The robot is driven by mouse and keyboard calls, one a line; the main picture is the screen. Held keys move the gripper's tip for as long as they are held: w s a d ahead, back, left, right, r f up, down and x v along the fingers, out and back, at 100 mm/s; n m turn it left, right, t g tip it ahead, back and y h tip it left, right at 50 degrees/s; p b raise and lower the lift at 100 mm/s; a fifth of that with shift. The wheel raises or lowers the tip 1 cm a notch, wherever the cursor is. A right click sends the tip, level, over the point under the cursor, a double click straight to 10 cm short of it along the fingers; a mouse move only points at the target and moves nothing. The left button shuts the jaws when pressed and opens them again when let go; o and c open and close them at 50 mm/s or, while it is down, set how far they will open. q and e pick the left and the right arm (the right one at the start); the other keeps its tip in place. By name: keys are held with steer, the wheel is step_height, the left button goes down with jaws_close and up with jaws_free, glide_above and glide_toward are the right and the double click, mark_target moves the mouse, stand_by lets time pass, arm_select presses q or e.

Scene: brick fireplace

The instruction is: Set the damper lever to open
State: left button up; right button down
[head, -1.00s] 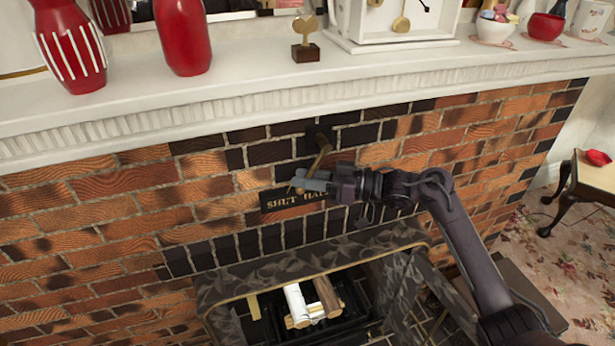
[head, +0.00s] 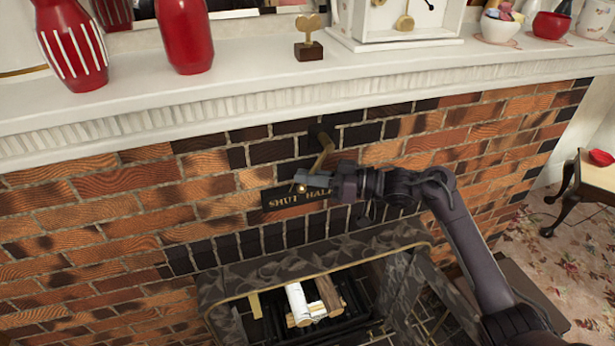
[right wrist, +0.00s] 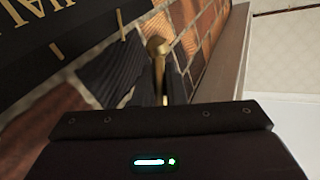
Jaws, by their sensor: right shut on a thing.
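The damper lever (head: 321,158) is a brass rod hanging from a dark mount on the brick face below the mantel, tilted down and left. My right gripper (head: 306,184) is shut on its lower end, where a brass knob shows between the fingers. The knob (right wrist: 157,45) and shaft also show in the right wrist view. A dark plate (head: 282,201) with gold lettering sits behind; "SHUT" and "HALF" read, and its right part is hidden by my gripper. The lever's lower end is over the left part of the plate. My left gripper is not in view.
The white mantel (head: 250,84) juts out above my right gripper, carrying red vases (head: 184,38), a small heart ornament (head: 309,45) and a white clock. The firebox surround (head: 262,268) with logs (head: 312,302) lies below. A stool (head: 585,183) stands at the right.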

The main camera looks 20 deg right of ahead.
steer(key=shift+s+f, duration=0.15)
steer(key=shift+f, duration=0.05)
steer(key=d+n+g+h+p, duration=0.2)
steer(key=d+n+h+p, duration=0.2)
steer(key=d+h+p, duration=0.3)
steer(key=shift+w+d+r+h+p, duration=0.2)
steer(key=shift+d+r+h+p, duration=0.1)
steer(key=shift+h+p, duration=1.55)
steer(key=shift+y+p, duration=0.3)
steer(key=shift+y, duration=0.05)
